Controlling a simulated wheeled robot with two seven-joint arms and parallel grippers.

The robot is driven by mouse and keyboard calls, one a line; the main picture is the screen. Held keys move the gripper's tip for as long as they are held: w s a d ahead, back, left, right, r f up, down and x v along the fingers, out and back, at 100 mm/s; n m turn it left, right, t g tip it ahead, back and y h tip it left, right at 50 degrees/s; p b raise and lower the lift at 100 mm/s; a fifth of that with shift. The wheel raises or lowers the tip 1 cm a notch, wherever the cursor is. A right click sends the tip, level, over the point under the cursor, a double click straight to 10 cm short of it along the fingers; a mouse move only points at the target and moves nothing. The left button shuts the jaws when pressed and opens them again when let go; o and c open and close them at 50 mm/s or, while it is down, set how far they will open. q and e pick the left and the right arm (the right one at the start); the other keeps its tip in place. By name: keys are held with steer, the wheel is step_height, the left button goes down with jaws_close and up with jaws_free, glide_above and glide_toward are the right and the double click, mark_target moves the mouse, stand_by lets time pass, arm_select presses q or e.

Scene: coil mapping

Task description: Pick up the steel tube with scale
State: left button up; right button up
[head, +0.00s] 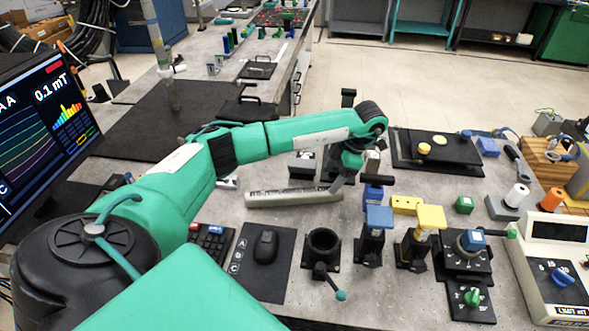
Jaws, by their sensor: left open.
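A long pale grey bar with dark marks along its edge (290,199) lies across the middle of the bench; it looks like the steel tube with scale, though I cannot be sure at this size. My left gripper (339,185) points down at the right end of this bar, with its jaws open. The fingers are small and partly hidden by the wrist, so I cannot tell whether they touch the bar. My right gripper is out of view.
A black round holder (323,243), blue-topped stand (378,218) and yellow-topped stand (429,219) are in front of the bar. A mouse (265,244) lies on a dark mat. A monitor (40,140) stands left. A black board (437,150) lies back right.

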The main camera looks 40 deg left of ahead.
mark_target(325, 188)
arm_select(q)
steer(key=shift+s+a+f, duration=0.15)
steer(key=shift+s+f, duration=0.15)
steer(key=shift+f, duration=0.3)
steer(key=p+x, duration=0.1)
steer(key=x, duration=0.2)
steer(key=shift+s+f+p, duration=0.15)
steer(key=shift+s+p, duration=0.05)
steer(key=shift+p, duration=0.2)
steer(key=shift+s+a+f, duration=0.1)
steer(key=shift+s+f, duration=0.05)
steer(key=shift+f, duration=0.4)
steer(key=shift+c, duration=1.1)
steer(key=c, duration=1.1)
jaws_close()
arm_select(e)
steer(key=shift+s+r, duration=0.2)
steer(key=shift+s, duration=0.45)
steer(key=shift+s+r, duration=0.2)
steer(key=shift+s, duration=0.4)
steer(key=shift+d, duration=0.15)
